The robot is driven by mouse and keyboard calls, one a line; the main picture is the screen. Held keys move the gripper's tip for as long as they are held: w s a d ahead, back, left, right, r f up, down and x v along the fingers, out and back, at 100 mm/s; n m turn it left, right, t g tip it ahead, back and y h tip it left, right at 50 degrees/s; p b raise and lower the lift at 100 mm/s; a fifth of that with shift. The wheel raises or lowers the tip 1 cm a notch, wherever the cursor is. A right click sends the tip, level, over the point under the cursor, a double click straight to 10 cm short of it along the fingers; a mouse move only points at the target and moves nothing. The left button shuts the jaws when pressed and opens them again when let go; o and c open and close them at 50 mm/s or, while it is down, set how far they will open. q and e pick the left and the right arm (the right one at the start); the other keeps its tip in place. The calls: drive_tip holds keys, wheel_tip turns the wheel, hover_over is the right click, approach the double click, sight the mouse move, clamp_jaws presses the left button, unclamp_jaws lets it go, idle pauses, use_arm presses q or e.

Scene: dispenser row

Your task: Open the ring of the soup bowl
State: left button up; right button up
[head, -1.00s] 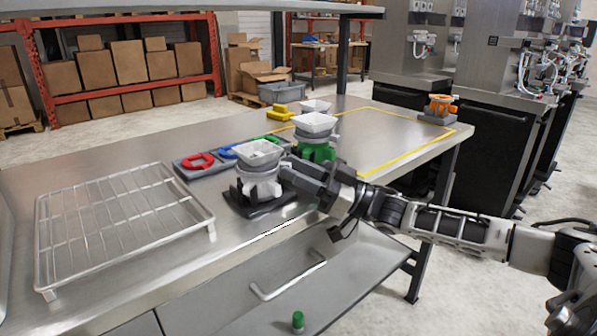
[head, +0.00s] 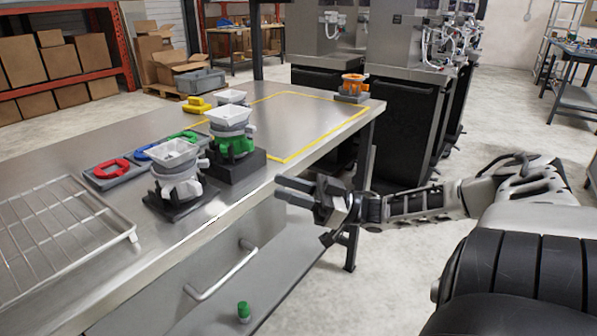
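White square bowls sit on ring holders in a row. The nearest bowl (head: 174,153) is on a grey-white ring holder (head: 178,183) with a black base. The middle bowl (head: 228,115) is on a green ring holder (head: 234,144) with a black base. A third bowl (head: 231,97) is behind, its holder mostly hidden. I cannot tell which is the soup bowl. My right gripper (head: 282,188) is off the table's front edge, right of the green holder and apart from it. Its two fingers look parted, with nothing between them. My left gripper is not in view.
Red (head: 111,168), blue and green rings lie on dark plates behind the nearest holder. A wire rack (head: 60,232) is at left. An orange holder (head: 353,84) stands at the far corner by a yellow-taped area.

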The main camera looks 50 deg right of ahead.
sight(203, 163)
drive_tip(key=shift+v, duration=1.05)
drive_tip(key=shift+a, duration=0.35)
drive_tip(key=c, duration=0.6)
drive_tip(key=a+n, duration=0.1)
drive_tip(key=a, duration=0.1)
drive_tip(key=a+n+g+p, duration=0.1)
drive_tip(key=a, duration=0.1)
drive_tip(key=a+n, duration=0.1)
drive_tip(key=a, duration=0.1)
drive_tip(key=shift+s+a+f+g+p, duration=0.1)
drive_tip(key=shift+s+f+g+p, duration=0.2)
drive_tip(key=shift+s+g, duration=0.1)
clamp_jaws()
drive_tip(key=s+a+r+n+t+h+p, duration=0.1)
drive_tip(key=s+a+r+n+h+p, duration=0.15)
drive_tip(key=r+n+h, duration=0.7)
use_arm(q)
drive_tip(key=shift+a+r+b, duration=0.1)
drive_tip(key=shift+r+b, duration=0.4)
drive_tip(key=shift+b, duration=0.6)
use_arm(e)
drive_tip(key=shift+w+a+f+n+y, duration=0.4)
drive_tip(key=shift+w+n+y, duration=0.1)
drive_tip(key=shift+w, duration=1.5)
drive_tip(key=shift+w+a+f+n+y, duration=0.25)
drive_tip(key=shift+w+a+n+y, duration=0.25)
drive_tip(key=shift+w, duration=1.55)
drive_tip(key=shift+w+a+f+n+y, duration=0.35)
drive_tip(key=shift+w+y, duration=0.2)
drive_tip(key=shift+w, duration=1.45)
